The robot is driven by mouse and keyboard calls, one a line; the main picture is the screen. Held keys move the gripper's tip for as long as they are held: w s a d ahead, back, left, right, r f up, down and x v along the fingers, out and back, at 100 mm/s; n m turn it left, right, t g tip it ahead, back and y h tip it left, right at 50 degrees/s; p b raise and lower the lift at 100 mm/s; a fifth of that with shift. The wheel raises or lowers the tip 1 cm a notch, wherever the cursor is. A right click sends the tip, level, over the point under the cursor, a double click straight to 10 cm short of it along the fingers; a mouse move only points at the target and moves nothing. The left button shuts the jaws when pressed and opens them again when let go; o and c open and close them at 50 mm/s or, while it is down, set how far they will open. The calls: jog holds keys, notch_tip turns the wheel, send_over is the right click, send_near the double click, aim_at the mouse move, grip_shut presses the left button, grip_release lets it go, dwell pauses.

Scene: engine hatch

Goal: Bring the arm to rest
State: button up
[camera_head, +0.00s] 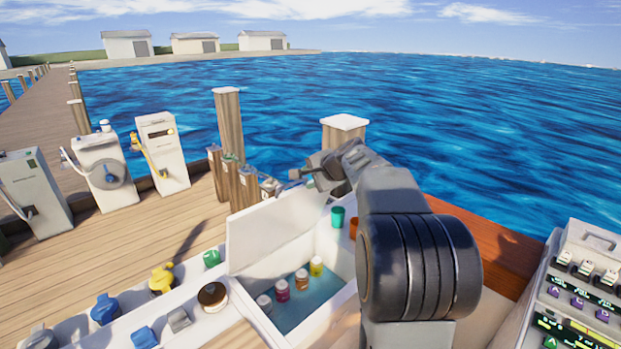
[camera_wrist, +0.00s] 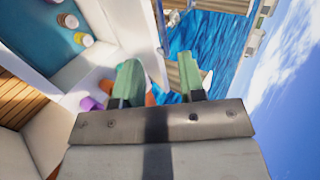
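My arm (camera_head: 385,190) rises from the lower right in the head view and bends over the hatch area. My gripper (camera_head: 300,174) is at its far end, held in the air above and beyond the open hatch, in front of the wooden posts. In the wrist view my gripper (camera_wrist: 160,78) shows two greenish fingers with a clear gap between them. I see nothing held in that gap; the water and dock show through it.
An open hatch lid (camera_head: 275,228) stands beside a bin with several jars (camera_head: 301,279). A teal cup (camera_head: 337,217) and an orange cup (camera_head: 353,228) stand near my arm. A control panel (camera_head: 580,290) is at right. Fuel pumps (camera_head: 162,152) stand on the dock.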

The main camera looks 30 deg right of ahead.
dwell(0.4)
jog(key=s+a+f+n+g+h, duration=0.1)
jog(key=s+a+f+n+g, duration=0.1)
jog(key=s+a+n, duration=0.3)
jog(key=s+a+f+n+g+h, duration=0.1)
jog(key=s+a+f+n, duration=0.4)
jog(key=s, duration=0.7)
jog(key=s+a+f+n+g, duration=0.3)
jog(key=s+a+f+n, duration=0.1)
jog(key=s, duration=0.5)
jog(key=shift+s+a+n+h, duration=0.25)
jog(key=shift+a+n+h, duration=0.2)
jog(key=shift+a, duration=0.25)
jog(key=shift+f, duration=0.1)
